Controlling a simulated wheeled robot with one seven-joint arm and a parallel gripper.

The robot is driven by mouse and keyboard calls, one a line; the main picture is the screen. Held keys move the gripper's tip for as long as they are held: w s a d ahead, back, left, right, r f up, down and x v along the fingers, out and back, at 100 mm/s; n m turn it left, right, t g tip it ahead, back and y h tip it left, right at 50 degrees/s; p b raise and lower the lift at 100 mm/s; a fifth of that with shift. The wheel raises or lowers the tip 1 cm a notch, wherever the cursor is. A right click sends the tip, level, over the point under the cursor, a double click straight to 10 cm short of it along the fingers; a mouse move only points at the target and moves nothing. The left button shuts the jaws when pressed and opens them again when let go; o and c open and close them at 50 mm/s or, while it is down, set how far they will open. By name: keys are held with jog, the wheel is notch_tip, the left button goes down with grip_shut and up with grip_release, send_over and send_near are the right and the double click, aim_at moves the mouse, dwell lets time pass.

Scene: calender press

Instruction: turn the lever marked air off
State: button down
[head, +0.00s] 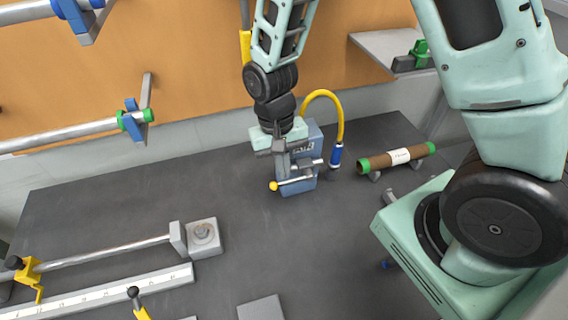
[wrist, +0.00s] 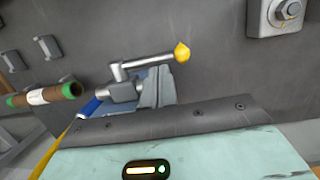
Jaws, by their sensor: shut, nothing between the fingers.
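The air lever is a silver bar (head: 293,182) with a yellow ball knob (head: 273,186). It sits low on the front of a blue-grey block labelled AIR (head: 303,149), with its knob pointing left. In the wrist view the lever (wrist: 148,61) runs from a silver pivot on the left to the yellow knob (wrist: 182,52) on the right. My gripper (head: 283,173) is shut and empty, pointing down in front of the block, with its tips close to the bar. In the wrist view its fingers (wrist: 163,82) appear just below the bar. I cannot tell whether they touch it. The gripper hides part of the block.
A yellow hose (head: 326,94) arches to a blue fitting (head: 336,155) right of the block. A brown roll with green ends (head: 397,158) lies farther right. A grey block with a bolt (head: 203,238) and rail (head: 110,292) stand front left. The dark tabletop (head: 120,195) is clear left of the lever.

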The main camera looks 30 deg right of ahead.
jog(key=shift+a+f+h, duration=0.1)
jog(key=shift+f+h, duration=0.1)
jog(key=shift+h, duration=0.1)
jog(key=f+g+h+b, duration=0.1)
jog(key=f+h+b, duration=0.1)
jog(key=h, duration=0.2)
jog(key=f+m+g+h+b, duration=0.1)
jog(key=f+h, duration=0.2)
jog(key=h, duration=0.1)
jog(key=f+g+h+b, duration=0.1)
jog(key=f+h+b, duration=0.1)
jog(key=h, duration=0.2)
jog(key=shift+d+f+b, duration=0.25)
jog(key=shift+d+b, duration=0.05)
jog(key=shift+d, duration=0.05)
jog(key=shift+s+d+f+m+g+h+b, duration=0.1)
jog(key=shift+d+m+g+h+b, duration=0.2)
jog(key=shift+h+b, duration=0.35)
jog(key=shift+r+p, duration=0.2)
jog(key=shift+p, duration=0.1)
jog(key=shift+a, duration=0.15)
